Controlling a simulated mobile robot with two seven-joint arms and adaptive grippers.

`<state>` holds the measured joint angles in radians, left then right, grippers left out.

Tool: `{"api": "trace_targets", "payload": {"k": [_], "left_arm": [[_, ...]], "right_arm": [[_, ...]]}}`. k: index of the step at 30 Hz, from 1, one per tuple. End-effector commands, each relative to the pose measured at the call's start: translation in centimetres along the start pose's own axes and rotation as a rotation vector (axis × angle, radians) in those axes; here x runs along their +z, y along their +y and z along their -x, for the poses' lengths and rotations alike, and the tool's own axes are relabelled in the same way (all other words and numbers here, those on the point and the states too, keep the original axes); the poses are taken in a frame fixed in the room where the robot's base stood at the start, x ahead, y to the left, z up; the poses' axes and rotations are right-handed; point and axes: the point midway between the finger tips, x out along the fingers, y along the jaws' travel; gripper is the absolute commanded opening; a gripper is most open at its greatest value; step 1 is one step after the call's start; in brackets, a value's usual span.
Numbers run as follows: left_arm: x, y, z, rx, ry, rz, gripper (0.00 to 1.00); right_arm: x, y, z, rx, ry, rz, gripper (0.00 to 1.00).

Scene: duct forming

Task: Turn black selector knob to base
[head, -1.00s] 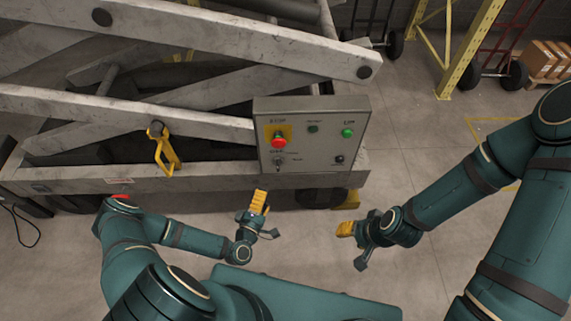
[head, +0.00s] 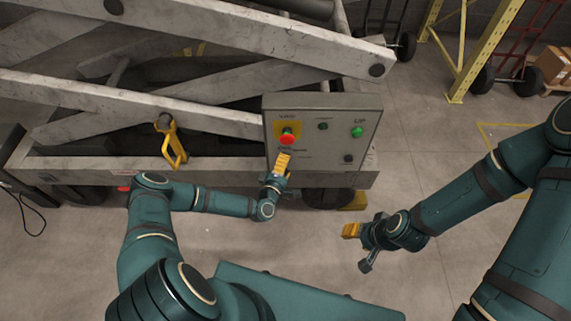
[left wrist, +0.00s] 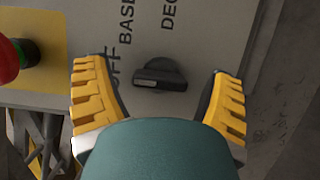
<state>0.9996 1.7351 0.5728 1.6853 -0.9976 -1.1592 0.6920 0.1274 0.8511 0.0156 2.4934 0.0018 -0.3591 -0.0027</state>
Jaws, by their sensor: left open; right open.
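The black selector knob (left wrist: 160,74) is in the left wrist view, on the grey control panel (left wrist: 215,25). Its light pointer mark is at its left end in that view. Printed labels OFF, BASE and a partly cut-off DEC lie beside it. My left gripper (left wrist: 158,95) is open, with its yellow fingers on either side of the knob, apart from it. In the head view my left gripper (head: 282,164) is in front of the panel's lower left and hides the knob.
A red stop button (head: 287,138) on a yellow plate sits above the left gripper. A green UP button (head: 357,132) and a dark button (head: 348,158) are on the panel's right. A yellow handle (head: 172,142) hangs on the lift frame.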

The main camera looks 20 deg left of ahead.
Motion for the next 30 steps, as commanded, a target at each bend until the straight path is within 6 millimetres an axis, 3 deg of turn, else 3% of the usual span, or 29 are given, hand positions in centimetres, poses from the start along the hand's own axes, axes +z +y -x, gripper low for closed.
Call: {"api": "trace_targets", "payload": {"k": [9, 15, 30], "left_arm": [[-0.01, 0.00, -0.21, -0.001, 0.000, 0.000, 0.82], [-0.02, 0.00, -0.20, -0.001, 0.000, 0.000, 0.14], [0.02, 0.24, -0.22, -0.043, -0.002, -0.106, 0.14]], "right_arm": [[-0.01, 0.00, -0.02, 0.000, 0.000, 0.000, 0.47], [-0.01, 0.00, -0.02, 0.000, 0.000, 0.000, 0.47], [0.06, -0.34, 0.92, 0.000, -0.004, -0.001, 0.47]]}}
